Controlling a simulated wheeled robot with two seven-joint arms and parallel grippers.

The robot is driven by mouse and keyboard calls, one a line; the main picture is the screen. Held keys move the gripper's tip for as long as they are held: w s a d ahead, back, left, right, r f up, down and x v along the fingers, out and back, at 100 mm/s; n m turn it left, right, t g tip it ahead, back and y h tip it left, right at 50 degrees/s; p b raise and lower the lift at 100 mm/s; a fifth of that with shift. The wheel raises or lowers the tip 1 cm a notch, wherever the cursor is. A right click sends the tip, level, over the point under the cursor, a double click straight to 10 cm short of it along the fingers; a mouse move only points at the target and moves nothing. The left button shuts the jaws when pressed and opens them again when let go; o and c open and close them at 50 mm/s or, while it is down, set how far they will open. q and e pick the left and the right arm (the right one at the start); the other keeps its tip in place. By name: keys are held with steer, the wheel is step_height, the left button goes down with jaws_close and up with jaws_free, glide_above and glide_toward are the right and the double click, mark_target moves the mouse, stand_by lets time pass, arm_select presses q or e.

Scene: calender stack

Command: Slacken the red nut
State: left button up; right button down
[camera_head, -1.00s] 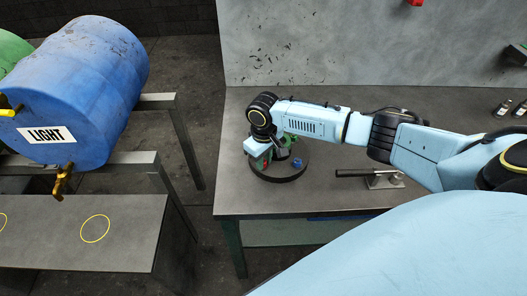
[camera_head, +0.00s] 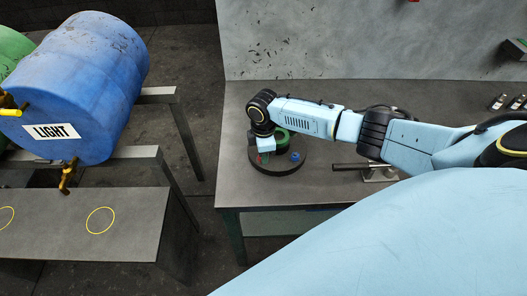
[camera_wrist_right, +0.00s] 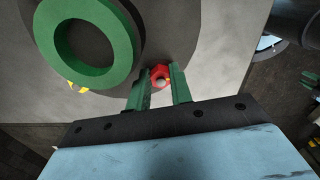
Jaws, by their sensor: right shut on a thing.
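The red nut (camera_wrist_right: 160,72) sits between the green fingertips of my right gripper (camera_wrist_right: 162,84) in the right wrist view. The gripper is shut on it, with a finger on each side. The nut is on a dark round base (camera_head: 284,170) on the workbench. A thick green ring (camera_wrist_right: 86,41) stands beside the nut on the base. A blue nut (camera_head: 295,156) is on the base's right side. My left gripper is out of view.
The grey workbench (camera_head: 320,105) is mostly bare behind my arm. A metal bar on a stand (camera_head: 378,172) lies right of the base. Small bottles (camera_head: 497,102) stand far right. A blue barrel (camera_head: 75,80) marked LIGHT rests on a rack at left.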

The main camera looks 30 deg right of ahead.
steer(key=n, duration=0.5)
steer(key=shift+w+n, duration=0.15)
steer(key=shift+n, duration=0.15)
steer(key=n+b, duration=0.1)
steer(key=n, duration=0.4)
steer(key=shift+w, duration=0.1)
steer(key=n+b, duration=0.1)
steer(key=n, duration=0.3)
steer(key=shift+a+f+n, duration=0.1)
steer(key=shift+a+n, duration=0.05)
steer(key=shift+n, duration=0.25)
steer(key=n+b, duration=0.1)
steer(key=n, duration=0.3)
steer(key=shift+a+n, duration=0.1)
steer(key=shift+n, duration=0.3)
steer(key=c, duration=1.5)
jaws_free()
steer(key=shift+w, duration=0.1)
